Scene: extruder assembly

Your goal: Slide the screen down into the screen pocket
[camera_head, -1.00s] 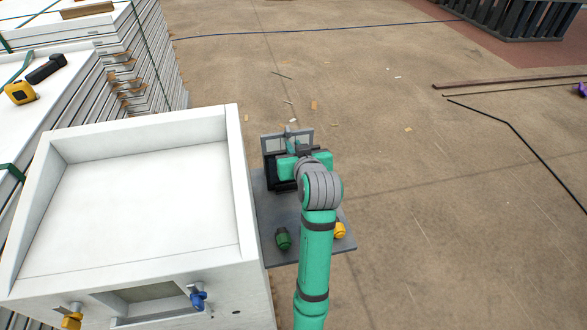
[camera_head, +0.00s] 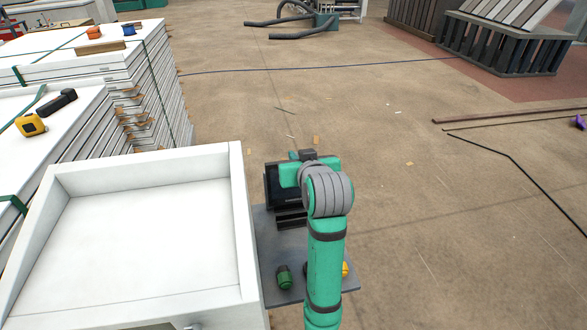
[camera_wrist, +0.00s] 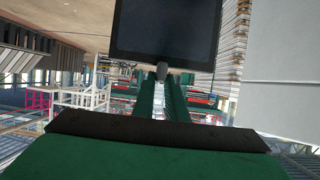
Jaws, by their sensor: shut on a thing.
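The screen is a dark flat panel with a thin grey rim. It shows in the head view (camera_head: 284,198) left of my wrist, and fills the top middle of the wrist view (camera_wrist: 165,30). My gripper (camera_wrist: 162,72) is shut on the screen at its edge. In the head view my gripper's body covers part of the screen, and the fingertips are hidden. A black slotted block (camera_head: 292,222), which looks like the screen pocket, stands on the grey shelf just below the screen in the picture. I cannot tell whether the screen touches it.
The grey shelf (camera_head: 277,246) juts from the right side of a large white box (camera_head: 243,215). A green knob (camera_head: 285,277) and a yellow one (camera_head: 345,269), partly behind my arm, are on the shelf. Open floor (camera_head: 420,200) lies right. Stacked white panels (camera_head: 110,75) stand left.

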